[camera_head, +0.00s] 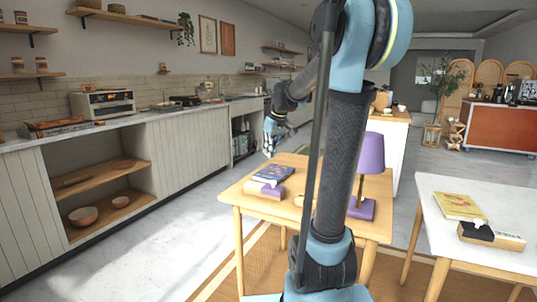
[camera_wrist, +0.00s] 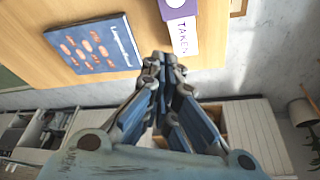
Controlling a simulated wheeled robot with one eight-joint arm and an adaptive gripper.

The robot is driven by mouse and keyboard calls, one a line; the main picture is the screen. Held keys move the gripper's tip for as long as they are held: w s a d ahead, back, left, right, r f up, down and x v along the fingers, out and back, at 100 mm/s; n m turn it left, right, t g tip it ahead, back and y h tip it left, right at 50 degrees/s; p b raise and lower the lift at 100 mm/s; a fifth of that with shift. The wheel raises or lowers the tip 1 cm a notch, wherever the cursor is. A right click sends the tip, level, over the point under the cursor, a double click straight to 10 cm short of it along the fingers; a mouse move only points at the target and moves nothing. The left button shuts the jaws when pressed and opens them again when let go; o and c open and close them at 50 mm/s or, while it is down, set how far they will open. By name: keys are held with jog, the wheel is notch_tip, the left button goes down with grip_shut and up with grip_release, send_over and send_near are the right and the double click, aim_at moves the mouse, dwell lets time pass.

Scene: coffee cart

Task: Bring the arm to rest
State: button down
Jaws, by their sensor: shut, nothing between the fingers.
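My gripper (camera_head: 269,137) hangs in the air over the far left side of the wooden table in the head view, beyond the table's back edge as pictured. In the wrist view my gripper (camera_wrist: 163,62) is shut, its blue and dark fingers together with nothing between them. My blue arm with its dark grey link rises through the middle of the head view and hides part of the table. A dark blue book (camera_head: 273,173) lies on the table; it also shows in the wrist view (camera_wrist: 95,42).
The wooden table (camera_head: 240,192) also bears a purple lamp (camera_head: 371,155) and a purple-and-white box (camera_head: 264,190). A white-topped table (camera_head: 440,183) with a yellow book (camera_head: 459,206) stands at right. A counter (camera_head: 150,125) runs along the left wall. The floor between counter and table is clear.

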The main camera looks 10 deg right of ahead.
jog(key=shift+s, duration=0.1)
jog(key=s+d+f+m, duration=0.2)
jog(key=s+f, duration=0.4)
jog(key=s, duration=0.5)
jog(key=s+d+f+m+h, duration=0.1)
jog(key=s+d+f+m, duration=0.1)
jog(key=s+f, duration=0.4)
jog(key=s+d+f+m+g+h, duration=0.1)
jog(key=s+f, duration=0.5)
jog(key=s, duration=1)
jog(key=shift+d+m, duration=0.5)
jog(key=shift+d, duration=0.25)
jog(key=shift+s, duration=0.1)
